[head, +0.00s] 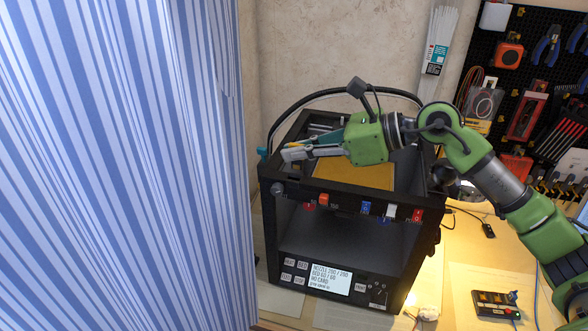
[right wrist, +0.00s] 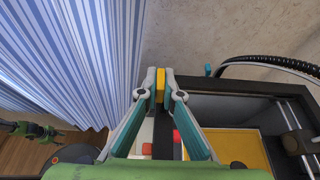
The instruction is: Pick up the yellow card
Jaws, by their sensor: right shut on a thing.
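My right gripper (head: 292,151) comes in from the right above the top left corner of the black 3D printer (head: 300,282). In the right wrist view its two fingers (right wrist: 161,88) are closed on the small yellow card (right wrist: 160,80), which stands between the fingertips. The card is clear of the printer's frame in that view. In the head view I cannot make the card out clearly at the fingertips.
A blue-and-white striped curtain (head: 120,160) fills the left, close to the gripper. The printer has a yellow-orange plate (head: 350,175) and a lit screen (head: 331,278) reading NO CARD. Red, blue and white small items line its front top bar. A tool pegboard (head: 530,22) hangs at right.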

